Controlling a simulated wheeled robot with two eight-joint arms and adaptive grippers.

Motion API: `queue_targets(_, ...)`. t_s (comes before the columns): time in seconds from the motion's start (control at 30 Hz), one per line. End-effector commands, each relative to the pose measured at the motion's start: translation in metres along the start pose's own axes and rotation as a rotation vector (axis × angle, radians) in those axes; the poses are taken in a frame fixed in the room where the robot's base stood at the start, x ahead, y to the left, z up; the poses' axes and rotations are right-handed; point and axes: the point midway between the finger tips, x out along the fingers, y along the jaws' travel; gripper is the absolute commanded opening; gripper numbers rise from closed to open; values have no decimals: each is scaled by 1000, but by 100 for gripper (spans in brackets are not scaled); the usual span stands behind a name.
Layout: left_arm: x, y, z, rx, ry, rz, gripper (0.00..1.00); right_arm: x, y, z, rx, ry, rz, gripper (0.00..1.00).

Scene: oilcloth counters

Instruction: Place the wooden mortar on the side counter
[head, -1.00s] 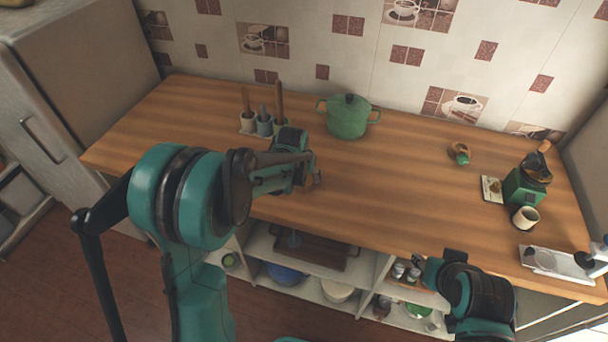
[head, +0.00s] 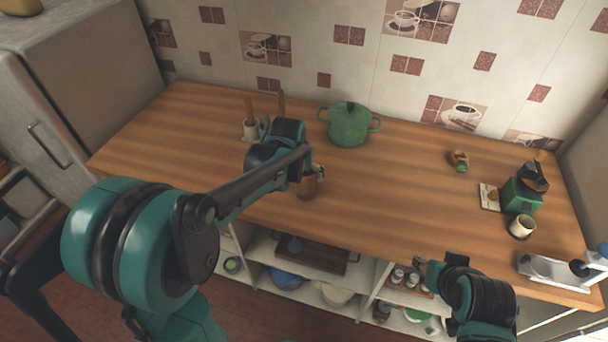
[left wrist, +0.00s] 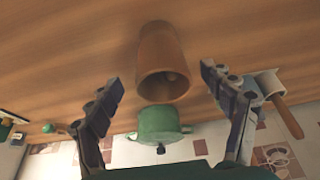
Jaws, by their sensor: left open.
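The wooden mortar (head: 308,188) stands on the wood-topped counter (head: 400,200), partly hidden by my left arm in the head view. My left gripper (head: 316,174) is at the mortar. Its open fingers (left wrist: 162,80) are on either side of the mortar's mouth, with visible gaps. My right gripper (head: 421,264) is low at the counter's front edge; its fingers are too small to judge. I cannot identify a separate side counter.
A green lidded pot (head: 348,124) stands behind the mortar. A utensil holder (head: 250,130) is behind my left arm. The counter's middle right is clear.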

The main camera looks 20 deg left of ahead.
Motion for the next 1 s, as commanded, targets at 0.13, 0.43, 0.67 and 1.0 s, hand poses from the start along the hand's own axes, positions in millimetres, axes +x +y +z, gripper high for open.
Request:
queue_targets(0.13,-20,0,0,0,0,0,81,-5,0,-4,0,0,0,40)
queue_targets(0.43,-70,2,34,-6,46,-5,81,-5,0,-4,0,0,0,40)
queue_targets(0.67,-123,4,108,-18,135,-12,81,-5,0,-4,0,0,0,40)
queue_targets(1.0,-138,6,178,-28,221,-17,81,-5,0,-4,0,0,0,40)
